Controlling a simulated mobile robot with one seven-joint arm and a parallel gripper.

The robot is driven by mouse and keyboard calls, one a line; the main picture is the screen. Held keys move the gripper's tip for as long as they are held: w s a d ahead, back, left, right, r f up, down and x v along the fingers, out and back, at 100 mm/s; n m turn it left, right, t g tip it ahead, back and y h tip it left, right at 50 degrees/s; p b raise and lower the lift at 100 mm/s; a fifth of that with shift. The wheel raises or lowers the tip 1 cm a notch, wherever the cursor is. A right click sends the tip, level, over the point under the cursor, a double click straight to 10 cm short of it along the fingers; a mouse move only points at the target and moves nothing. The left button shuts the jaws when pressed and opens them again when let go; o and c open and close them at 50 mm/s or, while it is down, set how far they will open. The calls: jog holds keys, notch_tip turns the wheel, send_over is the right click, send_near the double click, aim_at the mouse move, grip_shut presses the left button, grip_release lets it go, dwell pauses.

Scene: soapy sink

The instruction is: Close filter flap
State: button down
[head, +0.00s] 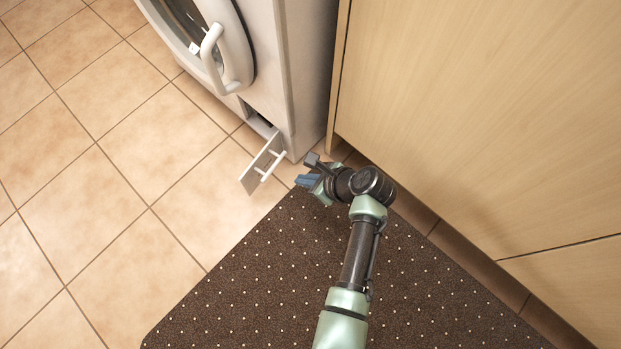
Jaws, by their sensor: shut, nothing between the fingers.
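The filter flap (262,163) is a small pale panel with a white bar handle, low on the front of the white washing machine (309,70). It stands open, swung out from the dark filter opening (261,124). My gripper (309,170) is just right of the flap, low near the floor, pointing left. It is shut and empty. A small gap seems to lie between the fingertips and the flap's handle, though I cannot tell the exact distance.
The washer's round door (230,45) with its white handle is above the flap. A wooden cabinet (480,120) stands close on the right. A dark dotted mat (270,270) covers the floor beneath my arm. Tiled floor (110,170) on the left is clear.

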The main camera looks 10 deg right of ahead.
jog(key=w+a+f+b, duration=0.4)
jog(key=b, duration=0.2)
jog(key=shift+w+a, duration=0.35)
jog(key=shift+w, duration=0.05)
jog(key=shift+a+m+p, duration=0.3)
jog(key=shift+a+p, duration=0.05)
jog(key=shift+p, duration=0.6)
